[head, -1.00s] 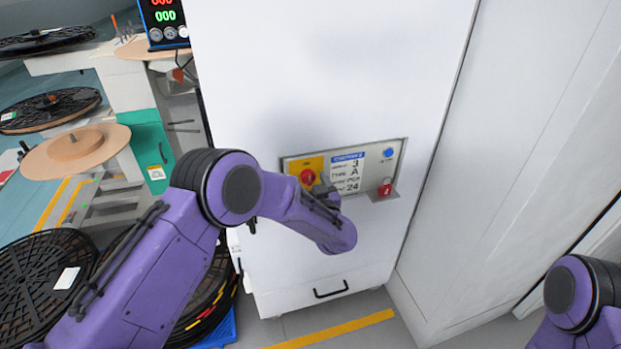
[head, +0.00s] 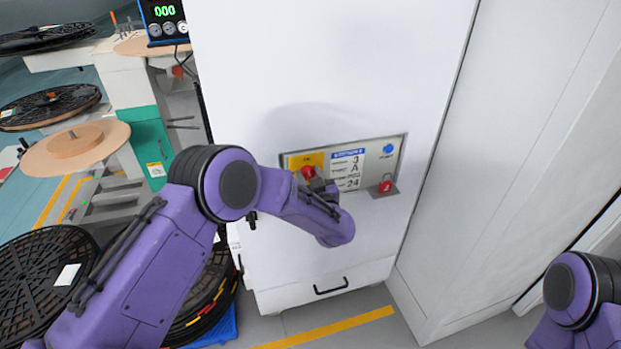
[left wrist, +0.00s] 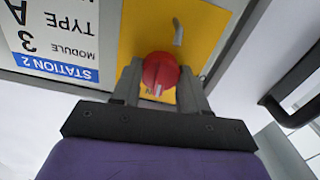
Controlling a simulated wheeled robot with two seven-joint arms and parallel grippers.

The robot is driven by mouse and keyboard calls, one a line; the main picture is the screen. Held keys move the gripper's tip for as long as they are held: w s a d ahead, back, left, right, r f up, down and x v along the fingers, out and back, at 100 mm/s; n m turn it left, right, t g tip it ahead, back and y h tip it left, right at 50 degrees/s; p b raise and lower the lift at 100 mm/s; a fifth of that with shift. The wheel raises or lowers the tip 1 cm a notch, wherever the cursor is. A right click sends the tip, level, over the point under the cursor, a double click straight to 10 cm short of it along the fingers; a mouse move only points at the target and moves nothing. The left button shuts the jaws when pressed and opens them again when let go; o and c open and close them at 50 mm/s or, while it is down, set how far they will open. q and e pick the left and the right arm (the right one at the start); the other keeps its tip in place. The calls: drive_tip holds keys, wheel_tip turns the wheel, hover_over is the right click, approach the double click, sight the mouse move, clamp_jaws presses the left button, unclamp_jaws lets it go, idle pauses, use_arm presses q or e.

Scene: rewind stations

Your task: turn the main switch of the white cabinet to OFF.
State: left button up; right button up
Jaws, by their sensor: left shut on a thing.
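The white cabinet (head: 330,75) stands in front of me with a control panel on its face. The main switch is a red knob (head: 307,172) on a yellow plate (head: 293,161) at the panel's left. In the left wrist view the red knob (left wrist: 160,72) sits between the two grey fingers of my left gripper (left wrist: 160,88), which is shut on it. A pale mark shows on the knob's edge. The plate's lettering is mostly hidden by knob and fingers. My left arm covers part of the cabinet below the panel. My right gripper is out of view; only its purple arm shows at lower right.
A red padlock (head: 385,186) sits on a small ledge at the panel's right, below a blue button (head: 390,148). A drawer handle (head: 331,286) is low on the cabinet. Black reels (head: 40,275) stand at left. A white wall-like panel rises at right.

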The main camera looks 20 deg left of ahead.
use_arm(q)
drive_tip(key=n+b, duration=0.3)
drive_tip(key=n, duration=0.2)
drive_tip(key=shift+f, duration=0.15)
drive_tip(key=n+b, duration=0.2)
drive_tip(key=n, duration=0.1)
drive_tip(key=shift+n, duration=0.4)
drive_tip(key=n+b, duration=0.3)
drive_tip(key=n, duration=0.1)
drive_tip(key=shift+f+b, duration=0.1)
drive_tip(key=shift+b, duration=0.2)
drive_tip(key=shift+n+b, duration=1.45)
drive_tip(key=shift+n, duration=0.65)
drive_tip(key=o, duration=1.1)
drive_tip(key=shift+r, duration=0.2)
drive_tip(key=shift+c, duration=0.2)
drive_tip(key=shift+s, duration=0.1)
drive_tip(key=shift+f, duration=0.1)
